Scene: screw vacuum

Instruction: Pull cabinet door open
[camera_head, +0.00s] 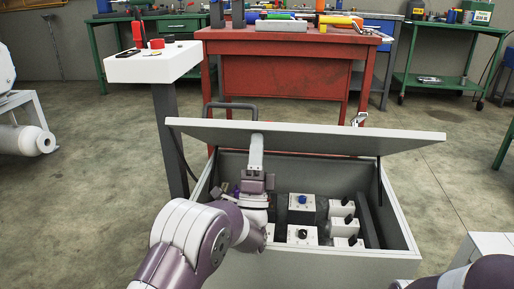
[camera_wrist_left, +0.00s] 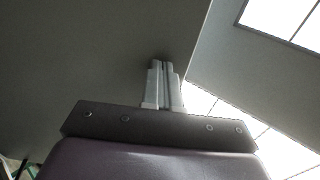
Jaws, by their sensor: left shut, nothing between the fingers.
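The cabinet door (camera_head: 330,138) is a flat grey panel, raised and tilted above the open grey cabinet (camera_head: 405,222). My left gripper (camera_head: 257,138) reaches up from inside the opening, its fingers overlapping the door's underside. In the left wrist view the gripper (camera_wrist_left: 165,64) has its two fingers together with nothing between them, and the door (camera_wrist_left: 95,55) fills the upper left behind them. I cannot tell whether the fingertips touch the door. My right arm shows only at the bottom right corner; its gripper is out of view.
Several white blocks with knobs (camera_head: 302,235) sit inside the cabinet. A white-topped stand (camera_head: 152,62) is at the left. A red workbench (camera_head: 285,85) stands behind.

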